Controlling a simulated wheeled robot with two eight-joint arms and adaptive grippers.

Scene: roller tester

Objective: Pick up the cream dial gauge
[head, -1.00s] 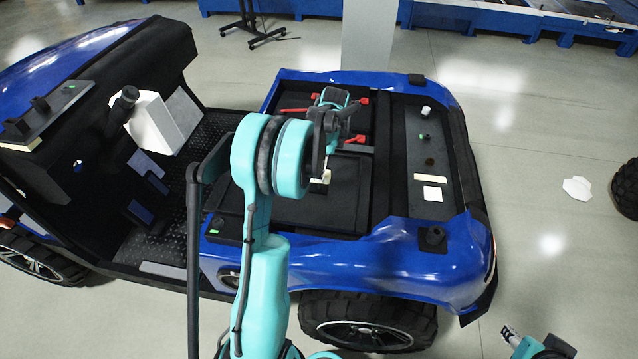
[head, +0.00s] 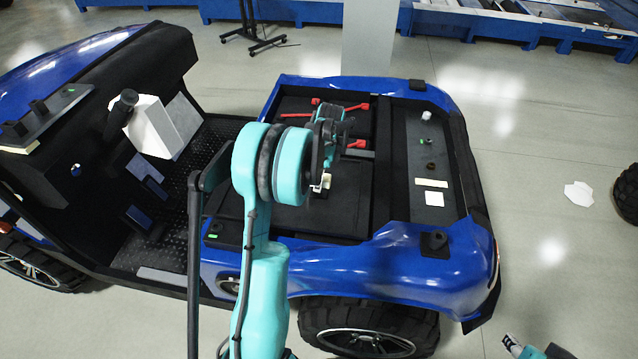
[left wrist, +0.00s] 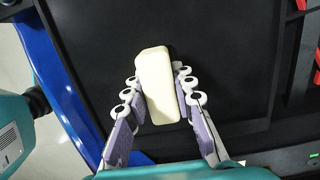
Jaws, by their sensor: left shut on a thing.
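The cream dial gauge (left wrist: 158,88) is a pale, elongated block in the left wrist view. It sits between the two fingers of my left gripper (left wrist: 160,88), which is shut on it. Black panelling of the blue vehicle lies behind it; I cannot tell whether it touches. In the head view my turquoise left arm hides most of the gripper, and a small cream bit (head: 322,183) shows below the wrist. Part of my right gripper (head: 512,345) shows at the bottom right edge, away from the vehicle; its jaw state is unclear.
The blue vehicle (head: 400,262) has a black rear bed with red clips (head: 356,144). A grey side strip (head: 425,165) holds several small parts, including a white square (head: 434,199). The seat area is at left. Open floor lies to the right.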

